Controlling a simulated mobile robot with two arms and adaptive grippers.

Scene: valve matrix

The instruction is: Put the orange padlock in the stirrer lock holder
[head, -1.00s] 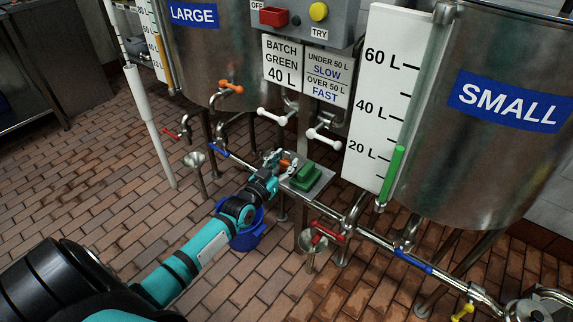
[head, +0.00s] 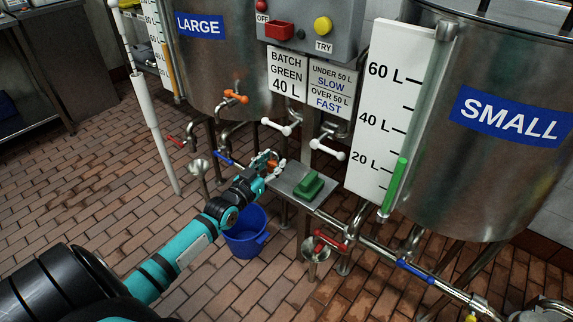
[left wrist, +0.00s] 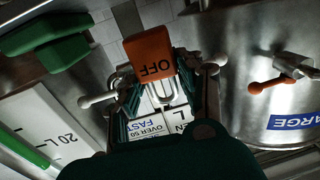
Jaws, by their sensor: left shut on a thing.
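The orange padlock (head: 272,164) is in my left gripper (head: 265,164), just left of the small metal shelf in the head view. In the left wrist view the padlock's orange body (left wrist: 150,52) reads OFF upside down, and its metal shackle (left wrist: 155,98) points down in the picture, between the fingers. My left gripper is shut on the padlock and holds it clear of the shelf. A red open box (head: 280,31) on the grey control panel, below the OFF mark, looks like the stirrer lock holder; it looks empty. My right gripper is not in view.
A green block (head: 310,187) sits on the metal shelf (head: 286,181). White-handled valves (head: 277,127) and an orange-handled valve (head: 235,97) stick out near the arm. Large and small steel tanks (head: 485,165) flank the panel. A blue bucket (head: 246,237) stands below.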

